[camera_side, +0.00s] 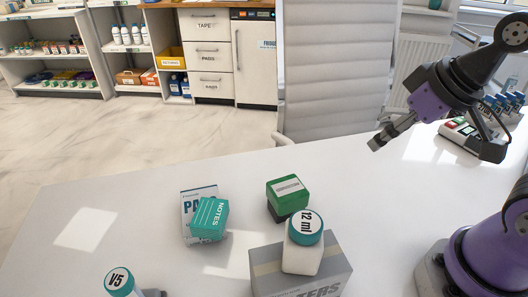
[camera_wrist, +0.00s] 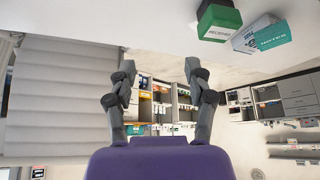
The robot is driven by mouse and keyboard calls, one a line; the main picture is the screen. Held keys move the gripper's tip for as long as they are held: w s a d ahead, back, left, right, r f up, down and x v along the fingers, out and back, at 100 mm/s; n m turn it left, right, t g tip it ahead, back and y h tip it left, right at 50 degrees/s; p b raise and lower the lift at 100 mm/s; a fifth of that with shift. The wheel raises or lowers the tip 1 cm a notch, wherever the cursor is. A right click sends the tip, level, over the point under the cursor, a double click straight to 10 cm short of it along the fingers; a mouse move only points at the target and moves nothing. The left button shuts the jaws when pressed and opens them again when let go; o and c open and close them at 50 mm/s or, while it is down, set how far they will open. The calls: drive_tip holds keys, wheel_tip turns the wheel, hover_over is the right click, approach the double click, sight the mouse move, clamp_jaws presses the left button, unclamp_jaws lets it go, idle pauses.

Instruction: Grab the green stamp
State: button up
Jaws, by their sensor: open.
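The green stamp (camera_side: 287,186) stands on the white table, a green block with a dark lower part and a pale label on top. In the wrist view the stamp (camera_wrist: 219,20) shows at the top edge, its label seeming to read "RECEIVED". My gripper (camera_side: 379,141) is up in the air, to the right of the stamp and well apart from it. In the wrist view my gripper (camera_wrist: 160,68) has its two fingers spread with nothing between them.
A white-and-teal bottle marked 12 ml (camera_side: 303,246) stands on a grey box (camera_side: 318,283), close in front of the stamp. A teal notes box (camera_side: 209,218) rests by a white-and-blue box (camera_side: 192,200). A V5 bottle (camera_side: 120,281) is front left. A chair (camera_side: 335,70) stands behind the table.

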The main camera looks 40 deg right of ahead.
drive_tip(key=o, duration=0.7)
drive_tip(key=shift+c, duration=0.2)
drive_tip(key=m+g, duration=0.3)
drive_tip(key=g, duration=0.3)
hover_over(289, 185)
wheel_tip(289, 185, down, 6)
drive_tip(key=shift+f, duration=0.25)
wheel_tip(289, 185, down, 5)
drive_tip(key=shift+r, duration=0.1)
drive_tip(key=shift+s+a+f, duration=0.1)
drive_tip(key=shift+a+f, duration=0.05)
drive_tip(key=shift+f, duration=1.3)
drive_tip(key=shift+s+a+f, duration=0.1)
drive_tip(key=shift+f, duration=1.3)
